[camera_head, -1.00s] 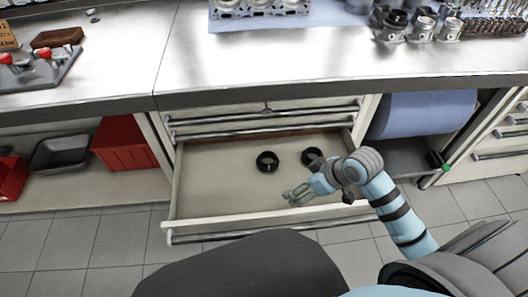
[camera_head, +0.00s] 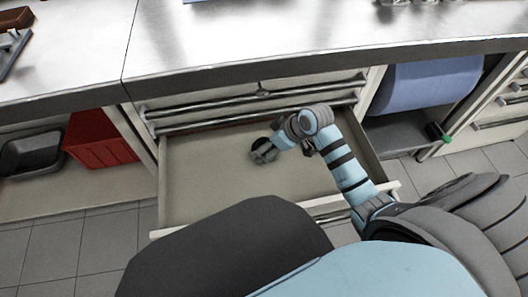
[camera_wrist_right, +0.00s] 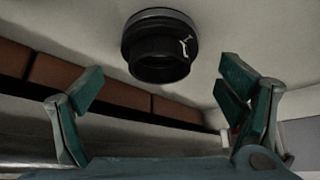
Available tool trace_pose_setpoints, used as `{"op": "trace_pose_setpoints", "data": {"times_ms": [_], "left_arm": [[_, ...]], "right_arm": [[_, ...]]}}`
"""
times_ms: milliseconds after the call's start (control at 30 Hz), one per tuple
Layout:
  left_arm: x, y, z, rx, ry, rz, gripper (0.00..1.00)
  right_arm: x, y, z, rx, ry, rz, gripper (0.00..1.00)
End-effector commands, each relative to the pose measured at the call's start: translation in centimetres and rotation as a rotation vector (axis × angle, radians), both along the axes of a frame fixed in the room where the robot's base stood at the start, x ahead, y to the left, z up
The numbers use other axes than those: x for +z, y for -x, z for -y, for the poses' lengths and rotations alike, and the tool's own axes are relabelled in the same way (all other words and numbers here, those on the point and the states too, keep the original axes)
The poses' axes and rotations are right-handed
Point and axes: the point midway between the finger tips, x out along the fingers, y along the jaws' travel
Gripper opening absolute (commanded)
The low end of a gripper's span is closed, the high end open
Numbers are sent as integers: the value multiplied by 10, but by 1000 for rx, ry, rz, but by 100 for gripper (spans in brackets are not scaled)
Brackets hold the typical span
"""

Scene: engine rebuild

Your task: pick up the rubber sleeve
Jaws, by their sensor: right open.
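A black, short, hollow stepped cylinder, which looks like the rubber sleeve (camera_wrist_right: 158,45), sits on the pale drawer floor in the right wrist view. In the head view it shows as a dark ring (camera_head: 260,144), partly covered by my right gripper (camera_head: 264,157). In the wrist view the right gripper's (camera_wrist_right: 162,78) two green-padded fingers are wide apart, one on each side of the sleeve's line, with the sleeve ahead of them and apart from both. A second black ring seen earlier is hidden behind my right arm. My left gripper is out of view.
The open drawer (camera_head: 205,190) has low walls around the sleeve; its left part is bare. The steel worktop (camera_head: 250,45) overhangs behind it. A red bin (camera_head: 98,137) and a blue roll (camera_head: 430,82) sit on either side below the worktop.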

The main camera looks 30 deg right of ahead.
Motion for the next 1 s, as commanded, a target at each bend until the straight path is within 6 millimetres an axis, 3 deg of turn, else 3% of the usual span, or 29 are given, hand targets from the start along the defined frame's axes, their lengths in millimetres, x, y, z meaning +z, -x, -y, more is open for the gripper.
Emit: {"op": "trace_pose_setpoints", "data": {"times_ms": [33, 100, 367, 700, 1000], "left_arm": [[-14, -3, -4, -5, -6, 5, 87], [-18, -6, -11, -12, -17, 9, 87], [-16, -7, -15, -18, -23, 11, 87], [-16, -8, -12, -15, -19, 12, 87], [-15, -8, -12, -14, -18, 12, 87]], "right_arm": [[-15, -6, -2, -1, -3, -1, 88], [-25, -11, -6, 0, -2, -1, 88], [-26, -14, -7, 0, 0, 0, 88], [-26, -14, -7, 0, 1, -1, 36], [-23, -14, -7, 0, 1, -1, 36]]}}
